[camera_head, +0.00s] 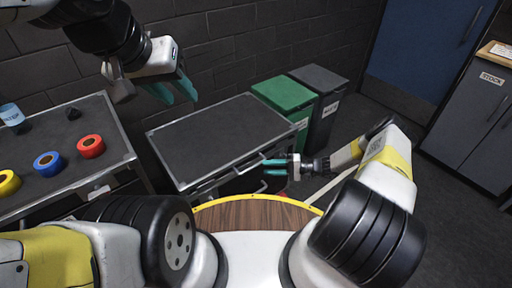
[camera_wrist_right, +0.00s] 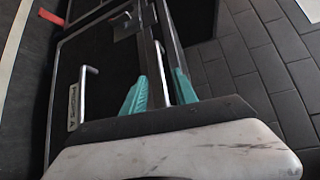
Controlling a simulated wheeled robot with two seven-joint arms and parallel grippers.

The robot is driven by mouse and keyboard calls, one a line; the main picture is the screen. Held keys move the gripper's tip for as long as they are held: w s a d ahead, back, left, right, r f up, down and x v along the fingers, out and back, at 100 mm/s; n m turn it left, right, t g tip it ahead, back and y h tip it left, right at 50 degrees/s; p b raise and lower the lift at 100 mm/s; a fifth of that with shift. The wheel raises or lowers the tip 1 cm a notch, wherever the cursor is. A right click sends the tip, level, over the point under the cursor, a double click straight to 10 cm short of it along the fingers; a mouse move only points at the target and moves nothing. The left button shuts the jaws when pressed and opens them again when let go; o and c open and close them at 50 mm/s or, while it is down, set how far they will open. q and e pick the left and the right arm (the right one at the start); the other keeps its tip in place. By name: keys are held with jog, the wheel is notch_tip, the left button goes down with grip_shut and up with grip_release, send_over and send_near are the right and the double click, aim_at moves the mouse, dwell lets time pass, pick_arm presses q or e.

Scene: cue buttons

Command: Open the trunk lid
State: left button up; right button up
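The trunk seems to be the dark box with a flat, metal-edged top (camera_head: 220,138) in the middle of the head view; the top lies flat. My right gripper (camera_head: 272,168) is at its front right edge. In the right wrist view the teal fingers of this gripper (camera_wrist_right: 160,85) are apart, with a silver bar (camera_wrist_right: 158,72) between them; contact is not clear. A second silver handle (camera_wrist_right: 84,92) is on a dark front panel with a label. My left gripper (camera_head: 180,96) is open and empty, raised above the gap left of the box.
A dark table (camera_head: 50,155) at left carries a yellow roll (camera_head: 8,184), a blue roll (camera_head: 48,163), a red roll (camera_head: 91,146) and a pale blue labelled item (camera_head: 11,114). Green (camera_head: 283,95) and black (camera_head: 320,80) bins stand behind the box. Floor at right is clear.

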aim_at(252, 167)
jog(key=a, duration=0.5)
jog(key=w+a+f, duration=0.1)
jog(key=a, duration=0.1)
jog(key=shift+a+f, duration=0.1)
jog(key=shift+a, duration=0.2)
jog(key=shift+c, duration=0.2)
grip_shut()
dwell(1.0)
